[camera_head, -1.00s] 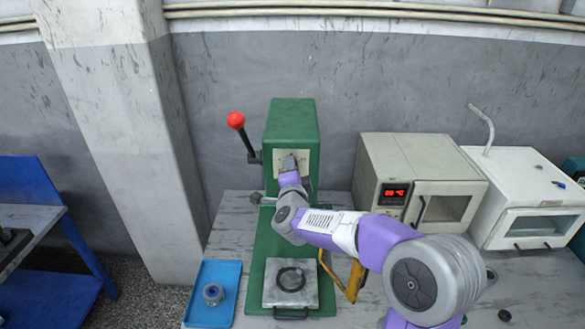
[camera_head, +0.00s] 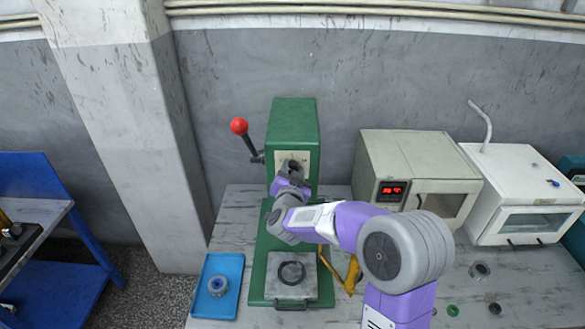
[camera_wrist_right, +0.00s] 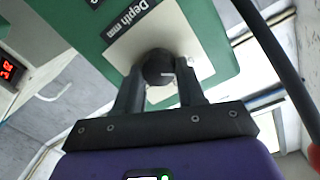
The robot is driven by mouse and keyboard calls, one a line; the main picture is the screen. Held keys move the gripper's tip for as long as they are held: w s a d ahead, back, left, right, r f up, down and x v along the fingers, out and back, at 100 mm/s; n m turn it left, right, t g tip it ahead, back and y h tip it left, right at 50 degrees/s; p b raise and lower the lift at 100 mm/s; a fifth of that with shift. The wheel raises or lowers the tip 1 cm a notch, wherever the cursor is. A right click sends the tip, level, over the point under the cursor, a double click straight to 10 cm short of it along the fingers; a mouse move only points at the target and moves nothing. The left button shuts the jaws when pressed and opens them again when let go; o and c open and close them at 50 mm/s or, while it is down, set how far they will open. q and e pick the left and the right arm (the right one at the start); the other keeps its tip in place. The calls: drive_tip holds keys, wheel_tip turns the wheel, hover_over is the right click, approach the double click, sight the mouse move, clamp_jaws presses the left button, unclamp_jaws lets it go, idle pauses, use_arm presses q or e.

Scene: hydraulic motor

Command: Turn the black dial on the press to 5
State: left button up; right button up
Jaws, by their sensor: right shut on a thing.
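The green press (camera_head: 291,124) stands at the back of the workbench, with a pale dial plate on its front. The black dial (camera_wrist_right: 158,68) shows on that plate in the right wrist view, beside the words "Depth mm". My right gripper (camera_wrist_right: 160,84) has its two fingers on either side of the dial and is shut on it. In the head view the right gripper (camera_head: 292,172) is at the press front and hides most of the dial. The dial's number marks cannot be read. My left gripper is not in view.
A red-knobbed lever (camera_head: 239,126) sticks out left of the press. A blue tray (camera_head: 232,270) with a small metal part (camera_head: 217,286) lies front left. A beige oven (camera_head: 384,150) and a white box (camera_head: 520,170) stand to the right. Small parts lie front right.

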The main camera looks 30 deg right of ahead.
drive_tip(key=shift+n, duration=0.6)
drive_tip(key=shift+p, duration=0.3)
drive_tip(key=o, duration=1)
drive_tip(key=shift+o, duration=0.2)
drive_tip(key=v, duration=0.7)
drive_tip(key=shift+s+a+b, duration=0.25)
drive_tip(key=shift+b, duration=0.15)
